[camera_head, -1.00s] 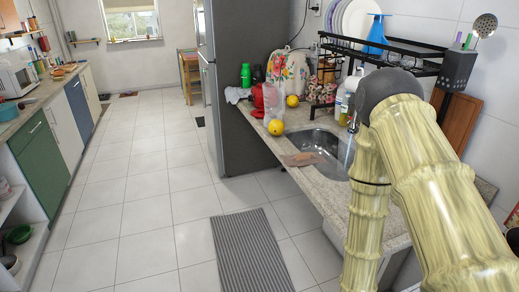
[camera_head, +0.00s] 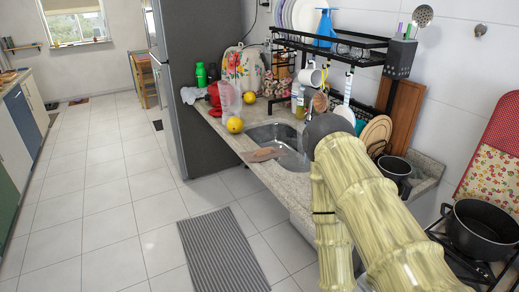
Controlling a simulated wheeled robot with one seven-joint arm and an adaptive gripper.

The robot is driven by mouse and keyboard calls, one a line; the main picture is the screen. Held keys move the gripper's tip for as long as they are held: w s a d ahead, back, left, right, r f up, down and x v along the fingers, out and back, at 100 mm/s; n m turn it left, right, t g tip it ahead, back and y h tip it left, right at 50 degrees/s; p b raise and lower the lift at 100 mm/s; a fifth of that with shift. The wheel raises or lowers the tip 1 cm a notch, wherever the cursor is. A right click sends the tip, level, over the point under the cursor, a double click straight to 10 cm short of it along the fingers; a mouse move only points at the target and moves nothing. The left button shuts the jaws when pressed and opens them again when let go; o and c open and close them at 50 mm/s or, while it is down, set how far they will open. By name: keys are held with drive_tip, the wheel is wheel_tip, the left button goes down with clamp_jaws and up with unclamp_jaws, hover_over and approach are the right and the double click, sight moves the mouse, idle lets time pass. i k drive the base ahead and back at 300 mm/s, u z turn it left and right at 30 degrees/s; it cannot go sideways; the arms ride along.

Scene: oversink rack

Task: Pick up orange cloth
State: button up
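A flat brownish-orange piece (camera_head: 262,154), which looks like the orange cloth, lies on the counter's front edge beside the sink (camera_head: 283,135). It is small in the picture, so I cannot be sure it is cloth. My arm's yellow links fill the lower right middle and cover part of the counter. My gripper does not show, and I see nothing held.
A black rack (camera_head: 345,45) stands over the sink. A black pot (camera_head: 481,229) is at right. The tiled floor (camera_head: 110,200) is open at left, with a grey mat (camera_head: 222,250).

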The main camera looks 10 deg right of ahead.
sight(265, 154)
drive_tip(key=u, duration=0.45)
drive_tip(key=k, duration=0.6)
drive_tip(key=z, duration=0.2)
drive_tip(key=i, duration=1.7)
drive_tip(key=u, duration=0.25)
